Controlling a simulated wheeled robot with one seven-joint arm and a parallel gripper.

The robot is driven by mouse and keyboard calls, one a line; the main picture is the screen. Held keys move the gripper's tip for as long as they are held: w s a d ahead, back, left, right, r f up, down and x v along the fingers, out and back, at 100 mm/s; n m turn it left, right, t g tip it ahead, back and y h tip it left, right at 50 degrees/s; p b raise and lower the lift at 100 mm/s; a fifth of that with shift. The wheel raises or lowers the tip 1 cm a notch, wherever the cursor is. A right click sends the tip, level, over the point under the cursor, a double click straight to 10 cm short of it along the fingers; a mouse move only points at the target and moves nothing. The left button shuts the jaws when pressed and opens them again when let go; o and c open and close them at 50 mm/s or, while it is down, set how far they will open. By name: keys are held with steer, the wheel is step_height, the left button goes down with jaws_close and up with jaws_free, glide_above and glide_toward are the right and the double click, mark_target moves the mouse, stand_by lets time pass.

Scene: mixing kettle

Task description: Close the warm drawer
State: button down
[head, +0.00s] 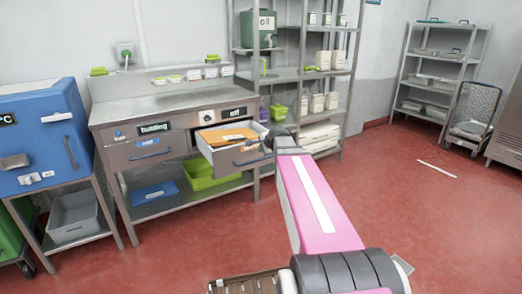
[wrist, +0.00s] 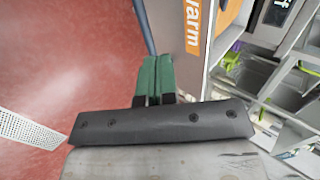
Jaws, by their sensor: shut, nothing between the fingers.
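The warm drawer (head: 228,158) is pulled out of the steel bench, with an orange item (head: 227,136) lying inside. In the wrist view, the drawer's grey front panel (wrist: 178,40) stands edge-up with an orange label reading "warm". My gripper (head: 266,142) is at the right end of the drawer front in the head view, partly hidden by my arm. In the wrist view, the green fingers of my gripper (wrist: 155,72) are together and empty, close beside the panel. I cannot tell whether they touch it.
The steel bench (head: 150,90) has a closed drawer labelled "building" (head: 150,147) at left. A green crate (head: 205,176) and a blue tray (head: 155,192) sit on its lower shelf. A shelving rack (head: 352,75) stands right of the bench. The red floor (head: 420,200) at right is mostly clear.

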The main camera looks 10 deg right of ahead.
mark_target(228, 130)
steer(key=x, duration=0.3)
steer(key=r+x, duration=0.1)
steer(key=x, duration=0.2)
steer(key=w+x, duration=0.1)
steer(key=x, duration=0.2)
steer(key=shift+w+a+f, duration=0.1)
steer(key=shift+w+a, duration=0.1)
steer(key=shift+w, duration=0.2)
steer(key=shift+w+a, duration=0.25)
steer(key=shift+w, duration=0.3)
steer(key=shift+w, duration=0.15)
steer(key=w+a, duration=0.3)
steer(key=w, duration=0.6)
steer(key=w+a, duration=0.3)
steer(key=w, duration=0.7)
steer(key=w+a, duration=0.3)
steer(key=w, duration=0.7)
steer(key=shift+a, duration=0.25)
steer(key=shift+s, duration=0.1)
